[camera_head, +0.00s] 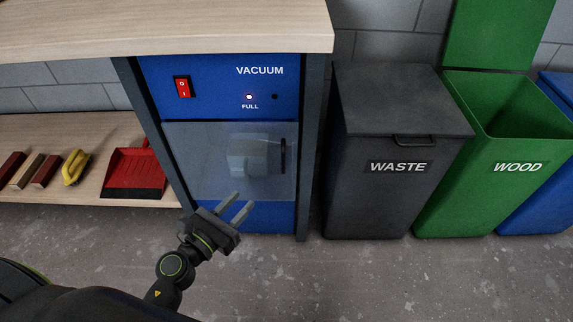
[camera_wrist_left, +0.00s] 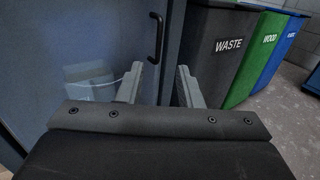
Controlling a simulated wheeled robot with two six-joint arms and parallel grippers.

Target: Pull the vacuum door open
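The vacuum door (camera_head: 210,160) is a translucent grey panel in the blue vacuum cabinet (camera_head: 215,85). It looks closed, and a pale container (camera_head: 250,158) shows dimly through it. Its black vertical handle (camera_head: 283,156) is at the door's right edge; in the left wrist view the handle (camera_wrist_left: 156,37) is ahead of the fingers, above them in the picture. My left gripper (camera_head: 239,207) is open and empty, in front of the cabinet and below the handle, apart from it. It also shows in the left wrist view (camera_wrist_left: 160,85). My right gripper is not in view.
A lidded grey WASTE bin (camera_head: 385,205) stands right of the cabinet, with an open green WOOD bin (camera_head: 470,205) and a blue bin (camera_head: 545,205) beyond. A wooden worktop (camera_head: 170,25) overhangs the cabinet. A red dustpan (camera_head: 133,170) lies on the low shelf at left.

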